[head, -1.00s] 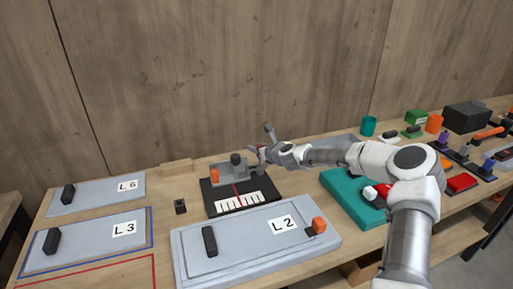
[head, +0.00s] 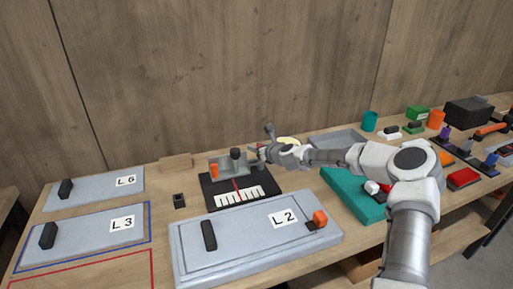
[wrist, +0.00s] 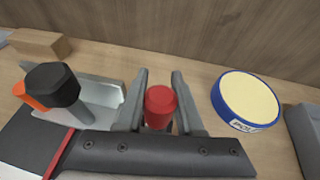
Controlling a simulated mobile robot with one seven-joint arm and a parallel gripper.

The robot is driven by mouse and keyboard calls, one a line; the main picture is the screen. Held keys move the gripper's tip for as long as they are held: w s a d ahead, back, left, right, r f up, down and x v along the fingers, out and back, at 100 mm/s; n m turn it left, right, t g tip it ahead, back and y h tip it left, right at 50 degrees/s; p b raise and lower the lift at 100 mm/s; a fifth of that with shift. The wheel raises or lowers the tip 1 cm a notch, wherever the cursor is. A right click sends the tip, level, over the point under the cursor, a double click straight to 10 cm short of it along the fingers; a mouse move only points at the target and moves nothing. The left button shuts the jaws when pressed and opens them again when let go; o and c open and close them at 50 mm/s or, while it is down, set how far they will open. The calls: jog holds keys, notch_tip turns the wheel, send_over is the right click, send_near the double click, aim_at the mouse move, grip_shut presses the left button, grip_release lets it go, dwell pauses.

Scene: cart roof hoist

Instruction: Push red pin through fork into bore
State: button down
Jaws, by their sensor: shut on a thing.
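The red pin (wrist: 160,106) stands between the two fingers of my gripper (wrist: 158,100) in the wrist view, and the gripper is shut on it. In the head view my gripper (head: 262,153) is at the right end of the grey fixture (head: 228,169), and the pin cannot be made out there. The fixture (wrist: 103,98) is just left of the fingers in the wrist view. It carries a black knob (wrist: 52,85) and an orange part (wrist: 31,96). The fork and bore cannot be told apart, and the pin's lower end is hidden, so its insertion cannot be seen.
A blue-rimmed round tin with a pale top (wrist: 248,98) stands right of my gripper. The fixture is on a black base with a white scale (head: 240,196). The L2 panel (head: 255,245) lies in front, and a grey tray (head: 337,140) lies behind my arm.

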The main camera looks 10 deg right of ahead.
jog(key=shift+f+b, duration=0.5)
jog(key=shift+f, duration=0.2)
jog(key=shift+c, duration=2.3)
grip_release()
jog(key=v, duration=1.7)
jog(key=shift+d, duration=0.2)
jog(key=shift+s+r, duration=0.1)
jog(key=shift+s, duration=0.05)
